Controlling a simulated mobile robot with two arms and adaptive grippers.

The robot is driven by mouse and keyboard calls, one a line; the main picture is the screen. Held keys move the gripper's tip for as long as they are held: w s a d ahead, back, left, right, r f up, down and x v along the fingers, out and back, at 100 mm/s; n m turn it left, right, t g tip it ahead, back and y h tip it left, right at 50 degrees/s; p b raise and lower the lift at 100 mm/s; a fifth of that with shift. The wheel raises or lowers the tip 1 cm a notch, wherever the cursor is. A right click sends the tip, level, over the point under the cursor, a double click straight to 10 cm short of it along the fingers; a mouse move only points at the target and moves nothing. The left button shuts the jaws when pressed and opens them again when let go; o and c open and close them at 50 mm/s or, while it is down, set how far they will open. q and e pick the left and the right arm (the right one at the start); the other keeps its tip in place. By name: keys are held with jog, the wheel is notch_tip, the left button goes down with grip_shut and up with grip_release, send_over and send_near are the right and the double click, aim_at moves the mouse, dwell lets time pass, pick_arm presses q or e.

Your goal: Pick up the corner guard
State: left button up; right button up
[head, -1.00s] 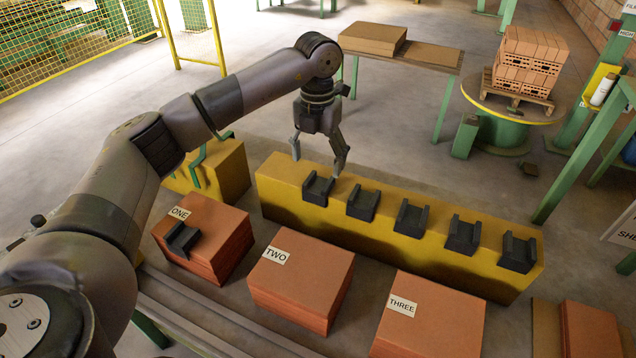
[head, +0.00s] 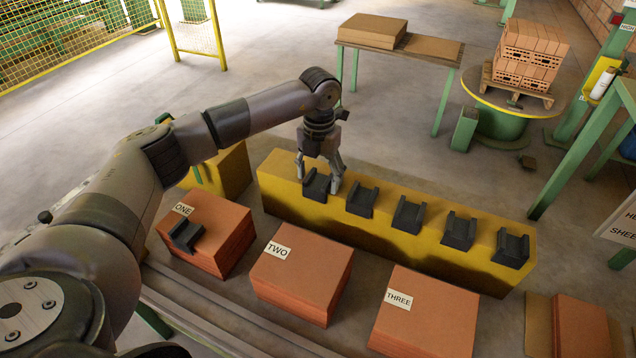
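Several dark grey corner guards stand in a row on a long yellow block (head: 290,205). The leftmost corner guard (head: 314,190) is directly under my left gripper (head: 318,178). The gripper points down, its two fingers apart on either side of that guard. I cannot tell whether the fingers touch it. The other guards on the block, such as the second one (head: 361,203), stand free to the right. Another corner guard (head: 185,236) lies on the brown stack labelled ONE (head: 222,232). My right gripper is not in view.
Stacks labelled TWO (head: 305,270) and THREE (head: 428,310) stand in front of the yellow block. A table with cardboard (head: 432,48) is behind it. A round turntable (head: 478,92) with a brick pallet is at the back right. Open floor lies between.

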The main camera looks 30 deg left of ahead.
pick_arm(q)
jog(key=c, duration=0.7)
jog(key=shift+r, duration=0.1)
jog(key=shift+c, duration=0.2)
